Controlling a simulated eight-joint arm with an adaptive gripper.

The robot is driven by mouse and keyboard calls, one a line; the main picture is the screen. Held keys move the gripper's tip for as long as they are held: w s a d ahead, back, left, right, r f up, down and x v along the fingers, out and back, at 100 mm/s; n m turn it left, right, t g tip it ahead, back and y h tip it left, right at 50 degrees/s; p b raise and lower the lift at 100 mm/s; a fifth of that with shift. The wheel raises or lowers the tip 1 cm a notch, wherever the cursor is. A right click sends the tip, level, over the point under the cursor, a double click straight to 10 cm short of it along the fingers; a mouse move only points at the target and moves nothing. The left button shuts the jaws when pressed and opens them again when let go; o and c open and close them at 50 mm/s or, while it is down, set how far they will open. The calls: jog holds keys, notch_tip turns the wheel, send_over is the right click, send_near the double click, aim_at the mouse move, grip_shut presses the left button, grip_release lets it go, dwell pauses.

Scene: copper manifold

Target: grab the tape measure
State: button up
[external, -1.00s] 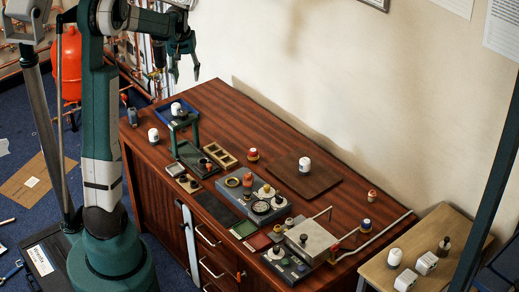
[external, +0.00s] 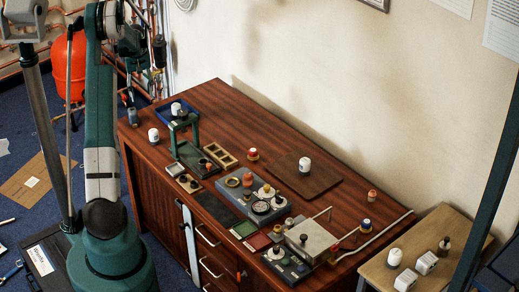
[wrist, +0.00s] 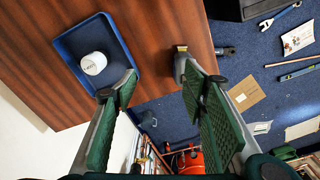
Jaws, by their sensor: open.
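My gripper (wrist: 158,84) is open in the wrist view, its green-padded fingers wide apart with nothing between them. In the external view my gripper (external: 127,92) hangs over the left end of the wooden desk. A small dark grey object with a yellowish top (wrist: 180,62) stands near the desk corner, close to the right fingertip and partly hidden by it. It seems to be the small blue-grey item (external: 132,117) at the desk's left corner in the external view. It may be the tape measure, but I cannot tell for sure.
A blue tray (wrist: 133,76) holding a white jar (wrist: 93,63) lies beside the left finger. The wall and copper pipes are close behind the desk's left end.

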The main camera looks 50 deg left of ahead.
send_over(132, 110)
jog(key=shift+n, duration=0.4)
notch_tip(132, 110, down, 5)
jog(key=shift+r, duration=0.15)
jog(key=shift+f, duration=1.3)
jog(key=shift+f+b, duration=0.85)
jog(key=shift+f, duration=1.75)
jog(key=c, duration=1.1)
